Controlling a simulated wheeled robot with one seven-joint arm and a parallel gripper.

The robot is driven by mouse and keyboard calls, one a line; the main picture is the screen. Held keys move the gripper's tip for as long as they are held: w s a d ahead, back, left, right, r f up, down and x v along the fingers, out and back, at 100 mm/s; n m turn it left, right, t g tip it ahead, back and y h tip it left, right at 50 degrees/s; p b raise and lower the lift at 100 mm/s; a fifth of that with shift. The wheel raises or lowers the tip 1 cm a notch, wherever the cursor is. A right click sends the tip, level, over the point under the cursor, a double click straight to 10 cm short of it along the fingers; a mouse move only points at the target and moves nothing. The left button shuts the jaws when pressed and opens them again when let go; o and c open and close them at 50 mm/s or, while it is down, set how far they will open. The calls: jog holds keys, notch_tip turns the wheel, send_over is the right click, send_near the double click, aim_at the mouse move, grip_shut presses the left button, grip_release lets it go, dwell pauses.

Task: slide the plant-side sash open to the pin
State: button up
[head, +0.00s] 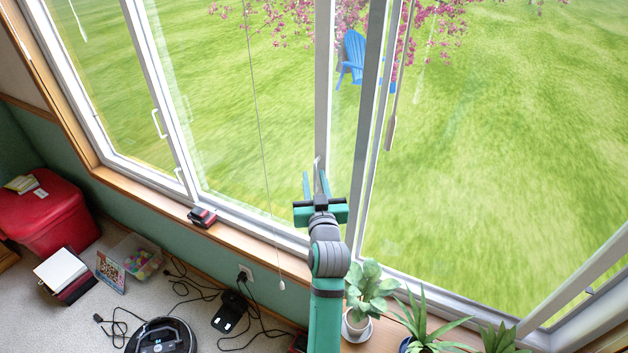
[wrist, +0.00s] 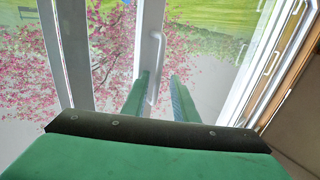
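The plant-side sash shows a pale upright stile (head: 322,85) near the middle of the window, with a slim white pull handle (head: 317,165) low on it. My gripper (head: 316,180) is at this handle, its fingers pointing at the window. In the wrist view the handle (wrist: 155,65) stands between the two green fingers of my gripper (wrist: 161,85), its lower part between their tips. A gap shows between the fingers, so they are open around it; contact is not clear. I cannot make out the pin.
Potted plants (head: 368,285) stand on the sill below right of my arm. A red stapler-like object (head: 202,216) lies on the sill to the left. A thin cord (head: 262,140) and a grey wand (head: 391,130) hang before the glass. A robot vacuum (head: 162,338) and cables are on the floor.

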jog(key=shift+s+d, duration=0.1)
jog(key=s+d, duration=0.2)
jog(key=s, duration=0.8)
jog(key=shift+s, duration=0.2)
jog(key=shift+f, duration=0.1)
jog(key=s+d+f+m+g+h, duration=0.1)
jog(key=s+d+f+m+h, duration=0.15)
jog(key=s+f, duration=1.6)
jog(key=s+g, duration=0.1)
jog(key=s, duration=2.4)
jog(key=shift+s+h, duration=0.2)
jog(key=shift+h, duration=0.25)
